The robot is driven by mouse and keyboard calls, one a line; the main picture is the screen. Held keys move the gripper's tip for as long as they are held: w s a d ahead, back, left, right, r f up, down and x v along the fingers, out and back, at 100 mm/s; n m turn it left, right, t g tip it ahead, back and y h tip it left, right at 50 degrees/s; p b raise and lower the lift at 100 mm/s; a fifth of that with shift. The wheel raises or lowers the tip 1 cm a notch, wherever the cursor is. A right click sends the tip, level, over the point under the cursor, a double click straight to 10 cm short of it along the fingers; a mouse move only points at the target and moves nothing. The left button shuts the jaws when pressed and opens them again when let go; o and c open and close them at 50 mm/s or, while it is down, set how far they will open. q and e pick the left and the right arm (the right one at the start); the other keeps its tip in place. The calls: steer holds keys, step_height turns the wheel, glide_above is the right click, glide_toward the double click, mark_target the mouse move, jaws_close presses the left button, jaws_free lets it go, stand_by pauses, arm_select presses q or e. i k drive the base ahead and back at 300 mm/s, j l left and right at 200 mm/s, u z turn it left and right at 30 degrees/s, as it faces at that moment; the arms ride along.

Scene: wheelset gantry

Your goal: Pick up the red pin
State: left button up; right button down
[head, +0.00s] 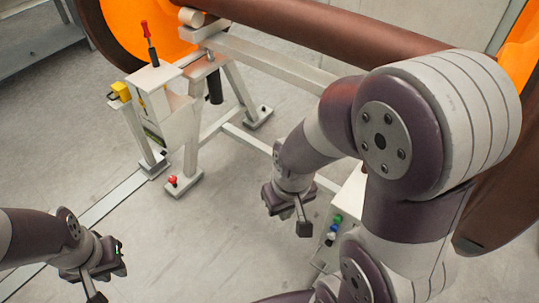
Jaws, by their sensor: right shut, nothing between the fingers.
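A red-handled pin (145,29) with a dark shaft stands upright on top of the white block of the gantry's left post. A second small red piece (173,180) sits on the foot plate below; I cannot tell whether it is a pin or a knob. My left gripper (96,297) is at the bottom left, well below and in front of both; its fingers look together with nothing seen in them. My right gripper (304,229) is shut and empty over the floor right of centre, away from both red pieces.
The gantry's pale frame (255,60) carries a brown axle (330,30) with an orange-faced wheel (130,25). A yellow piece (121,91) is on the left post. A white box with coloured knobs (335,225) stands beside my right arm. Floor between the grippers is clear.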

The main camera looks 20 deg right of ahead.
mark_target(144, 22)
steer(key=i+j+z, duration=0.1)
steer(key=z, duration=0.3)
steer(key=i+j+z, duration=0.1)
steer(key=z, duration=0.3)
steer(key=i+j+z, duration=0.1)
steer(key=j+z, duration=0.25)
steer(key=z, duration=0.4)
steer(key=i+j, duration=0.05)
